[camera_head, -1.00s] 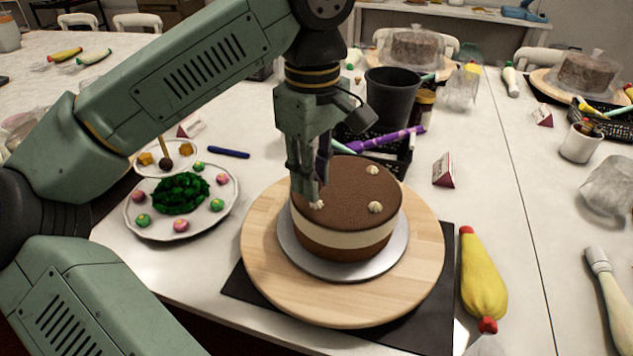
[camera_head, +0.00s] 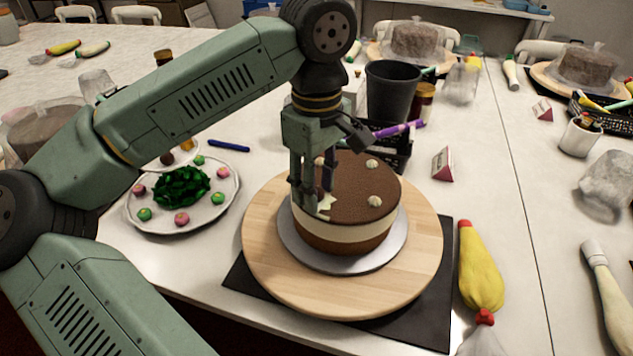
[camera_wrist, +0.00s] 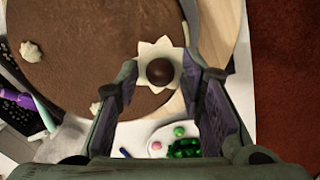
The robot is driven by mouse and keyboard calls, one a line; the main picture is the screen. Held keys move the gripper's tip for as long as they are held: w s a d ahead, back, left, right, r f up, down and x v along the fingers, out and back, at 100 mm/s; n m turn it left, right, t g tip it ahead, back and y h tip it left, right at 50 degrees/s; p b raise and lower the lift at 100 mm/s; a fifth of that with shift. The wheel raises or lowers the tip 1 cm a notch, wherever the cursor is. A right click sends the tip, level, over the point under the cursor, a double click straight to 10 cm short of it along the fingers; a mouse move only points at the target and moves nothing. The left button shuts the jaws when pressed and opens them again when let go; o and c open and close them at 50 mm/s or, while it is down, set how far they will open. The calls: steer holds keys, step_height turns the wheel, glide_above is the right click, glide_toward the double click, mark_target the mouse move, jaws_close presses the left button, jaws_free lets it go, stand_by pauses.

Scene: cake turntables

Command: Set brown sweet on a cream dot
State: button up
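A layered brown cake (camera_head: 345,230) stands on a silver board over a round wooden turntable (camera_head: 270,275). Small white cream dots (camera_head: 375,201) sit on its top. At the near left edge of the top, a pale star-shaped cream dot (camera_wrist: 146,52) has a round brown sweet (camera_wrist: 160,72) resting in its middle. My gripper (camera_head: 312,207) is low over this edge. In the wrist view its two fingers (camera_wrist: 160,85) stand apart on either side of the sweet, with gaps between. In the head view the fingers hide the sweet.
A white plate (camera_head: 222,205) with green leaves and coloured sweets stands left of the turntable. A small dish behind it is partly hidden by my arm. A black cup (camera_head: 391,90) and basket stand behind the cake. A yellow piping bag (camera_head: 481,268) lies at right.

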steer(key=shift+o, duration=0.2)
steer(key=shift+r+p, duration=0.3)
steer(key=shift+p, duration=0.05)
step_height(320, 180, up, 12)
steer(key=shift+f, duration=0.15)
